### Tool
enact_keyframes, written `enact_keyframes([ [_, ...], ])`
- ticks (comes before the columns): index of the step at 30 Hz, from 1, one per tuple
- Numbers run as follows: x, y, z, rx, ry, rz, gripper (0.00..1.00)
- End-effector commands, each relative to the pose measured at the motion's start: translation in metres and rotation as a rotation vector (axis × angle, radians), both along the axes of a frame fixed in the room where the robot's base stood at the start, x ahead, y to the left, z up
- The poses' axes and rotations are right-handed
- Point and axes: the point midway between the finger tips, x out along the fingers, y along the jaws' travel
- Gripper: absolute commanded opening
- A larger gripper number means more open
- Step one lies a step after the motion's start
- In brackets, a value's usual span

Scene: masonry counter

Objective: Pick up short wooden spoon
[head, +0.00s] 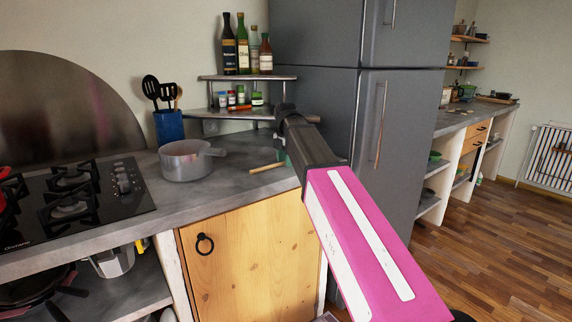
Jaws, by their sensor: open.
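A short light-wood piece, which looks like the wooden spoon (266,168), lies on the grey counter to the right of the grey pot. Its left end shows; its right end runs toward my arm, and I cannot tell whether part is hidden. My gripper (297,113) is at the far end of my arm, seen from behind over the counter's back right. It appears open, with nothing visible in it. It is apart from the spoon in the picture; its height over the counter is unclear.
A grey pot (187,160) stands left of the spoon, beside the black hob (72,200). A blue utensil holder (169,126) is behind it. A two-tier corner shelf (240,78) with bottles and jars stands at the back. A grey fridge (400,120) bounds the right.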

Motion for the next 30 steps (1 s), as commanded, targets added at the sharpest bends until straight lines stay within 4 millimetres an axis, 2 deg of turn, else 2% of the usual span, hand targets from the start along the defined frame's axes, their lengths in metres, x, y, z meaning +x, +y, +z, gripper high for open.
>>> enact_keyframes([
  [6,0.0,0.0,-0.001,0.001,-0.001,0.0,0.45],
  [8,0.0,0.0,-0.001,0.001,-0.001,0.0,0.29],
  [10,0.0,0.0,-0.001,0.001,-0.001,0.0,0.06],
  [11,0.0,0.0,-0.001,0.001,-0.001,0.0,0.0],
  [23,0.001,0.0,0.004,0.0,-0.001,0.0,0.0],
  [30,0.002,0.0,0.039,0.001,-0.003,0.0,0.0],
])
